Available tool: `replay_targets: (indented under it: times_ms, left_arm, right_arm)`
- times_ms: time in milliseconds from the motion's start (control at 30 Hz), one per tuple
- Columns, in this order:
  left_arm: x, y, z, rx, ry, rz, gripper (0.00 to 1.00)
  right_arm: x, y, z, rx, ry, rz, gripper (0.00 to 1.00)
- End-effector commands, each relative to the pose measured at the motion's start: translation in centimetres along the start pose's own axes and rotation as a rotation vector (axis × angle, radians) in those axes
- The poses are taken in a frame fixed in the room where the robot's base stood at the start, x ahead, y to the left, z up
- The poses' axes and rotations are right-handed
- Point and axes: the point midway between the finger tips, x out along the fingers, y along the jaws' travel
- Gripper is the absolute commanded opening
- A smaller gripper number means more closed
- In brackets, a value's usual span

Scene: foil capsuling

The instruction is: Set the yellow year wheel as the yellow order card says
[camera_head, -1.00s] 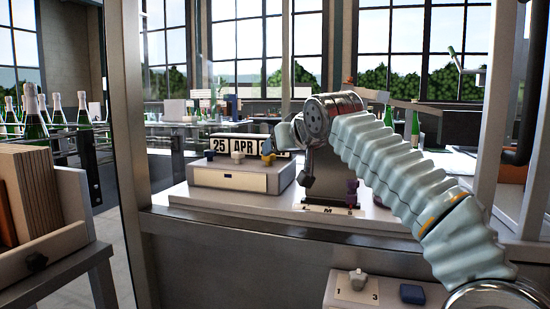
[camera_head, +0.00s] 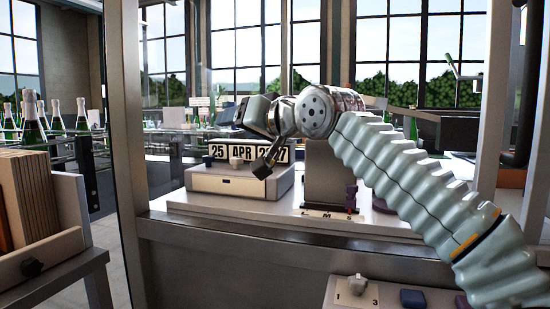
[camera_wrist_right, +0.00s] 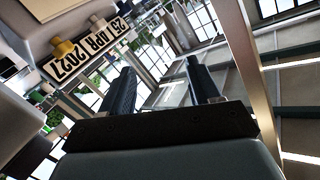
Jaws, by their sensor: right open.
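The date box (camera_head: 215,183) stands on the bench with a display (camera_head: 240,152) reading 25 APR and a year partly hidden by my right arm. In the right wrist view the display (camera_wrist_right: 88,62) appears rotated and reads 25 APR 2027. The yellow year wheel (camera_wrist_right: 62,47) sticks out by the year there; in the head view it is hidden. My right gripper (camera_wrist_right: 160,70) is open and empty, its dark fingers apart and clear of the wheel. I cannot make out the order card. My left gripper is out of view.
A pale wheel (camera_head: 236,162) stands before the display. A grey machine stand (camera_head: 322,185) with a purple knob is right of the box. Metal posts and glass frame the bench.

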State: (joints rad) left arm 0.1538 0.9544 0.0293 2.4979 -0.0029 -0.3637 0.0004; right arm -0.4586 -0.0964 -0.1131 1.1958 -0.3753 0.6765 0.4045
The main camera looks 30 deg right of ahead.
Motion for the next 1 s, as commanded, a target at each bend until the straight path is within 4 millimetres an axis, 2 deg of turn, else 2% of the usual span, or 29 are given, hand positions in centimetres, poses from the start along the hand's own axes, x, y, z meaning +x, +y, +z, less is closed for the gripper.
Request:
replay_targets:
  times_ms: [33,100,167,233,267,300,367,400,500,600,700,800,1000]
  left_arm:
    - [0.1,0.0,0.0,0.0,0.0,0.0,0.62]
    - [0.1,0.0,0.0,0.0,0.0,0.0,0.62]
    - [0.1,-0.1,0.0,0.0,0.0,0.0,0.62]
    - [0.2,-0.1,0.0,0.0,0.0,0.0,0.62]
    - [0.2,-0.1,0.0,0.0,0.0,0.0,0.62]
    - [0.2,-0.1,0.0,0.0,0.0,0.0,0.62]
    - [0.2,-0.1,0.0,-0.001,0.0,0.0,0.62]
    - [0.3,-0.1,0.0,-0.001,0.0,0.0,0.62]
    - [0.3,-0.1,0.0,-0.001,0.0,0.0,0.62]
    - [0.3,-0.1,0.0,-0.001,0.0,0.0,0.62]
    - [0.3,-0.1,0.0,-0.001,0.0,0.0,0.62]
    - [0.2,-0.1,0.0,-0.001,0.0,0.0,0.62]
    - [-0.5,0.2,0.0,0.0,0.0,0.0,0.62]
  right_arm:
    - [1.0,-3.2,-0.1,0.148,0.05,-0.124,0.62]
    - [1.6,-7.4,-1.1,0.436,0.134,-0.31,0.62]
    - [1.8,-9.5,-2.2,0.705,0.201,-0.441,0.62]
    - [1.8,-10.2,-3.5,1.036,0.284,-0.557,0.62]
    - [1.9,-9.9,-3.8,1.18,0.321,-0.593,0.62]
    - [2.1,-9.0,-4.0,1.373,0.377,-0.629,0.62]
    - [2.4,-6.9,-3.5,1.651,0.478,-0.654,0.62]
    - [2.7,-5.1,-2.7,1.822,0.554,-0.651,0.62]
    - [2.9,-0.7,0.7,2.164,0.774,-0.599,0.62]
    - [2.6,2.7,4.5,2.369,0.987,-0.518,0.62]
    - [1.9,4.6,7.2,2.463,1.143,-0.455,0.62]
    - [1.6,5.6,8.3,2.496,1.218,-0.425,0.62]
    - [3.1,7.5,7.3,2.499,1.234,-0.419,0.62]
